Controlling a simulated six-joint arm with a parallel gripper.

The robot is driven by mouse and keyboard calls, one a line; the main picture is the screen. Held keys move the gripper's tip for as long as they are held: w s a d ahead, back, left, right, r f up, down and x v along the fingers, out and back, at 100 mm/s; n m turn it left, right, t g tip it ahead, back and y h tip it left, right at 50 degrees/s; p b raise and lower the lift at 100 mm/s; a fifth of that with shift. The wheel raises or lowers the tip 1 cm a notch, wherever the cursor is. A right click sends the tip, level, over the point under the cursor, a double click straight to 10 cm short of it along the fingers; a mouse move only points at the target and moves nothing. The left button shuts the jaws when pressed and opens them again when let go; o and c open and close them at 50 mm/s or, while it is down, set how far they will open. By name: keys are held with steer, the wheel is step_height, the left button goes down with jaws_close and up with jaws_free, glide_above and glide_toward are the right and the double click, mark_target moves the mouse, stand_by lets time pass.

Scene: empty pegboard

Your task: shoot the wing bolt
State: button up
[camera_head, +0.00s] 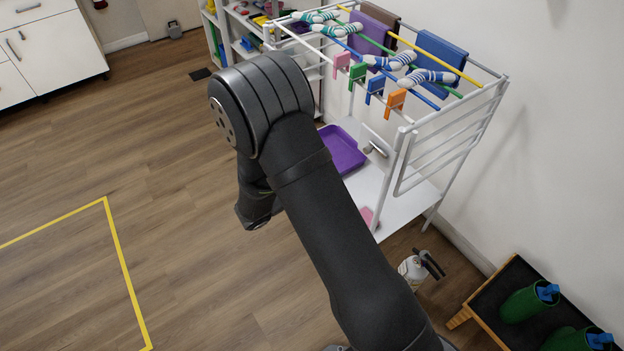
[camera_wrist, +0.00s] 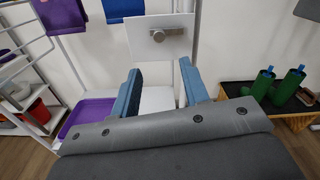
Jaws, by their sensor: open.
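The wing bolt (camera_wrist: 159,35) is a small silver metal piece on an upright white plate (camera_wrist: 178,48), straight ahead in the wrist view. A silver piece that looks like the same wing bolt (camera_head: 376,149) shows in the head view, just right of the purple tray. My gripper (camera_wrist: 160,68) is open, with its two blue fingers apart and nothing between them. The fingertips appear below the plate in the wrist view, and the bolt lies above the gap between them. No contact is visible. In the head view my arm hides the gripper.
A white drying rack (camera_head: 405,138) with socks, cloths and coloured clips stands over a white shelf holding a purple tray (camera_head: 343,150). A spray bottle (camera_head: 412,268) stands on the floor nearby. Green boots (camera_head: 522,304) are on a low bench at right. Open floor lies left.

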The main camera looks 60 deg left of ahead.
steer(key=shift+s, duration=2.15)
steer(key=shift+w, duration=0.15)
steer(key=w, duration=1.7)
steer(key=shift+w+a, duration=0.1)
steer(key=shift+s, duration=8.85)
step_height(320, 180, up, 8)
steer(key=m+g+h, duration=0.2)
steer(key=m+g, duration=0.3)
steer(key=m, duration=1.6)
glide_above(365, 151)
steer(key=s+d, duration=0.1)
steer(key=shift+s+d+r, duration=0.1)
steer(key=shift+s+d, duration=0.05)
steer(key=shift+s, duration=0.05)
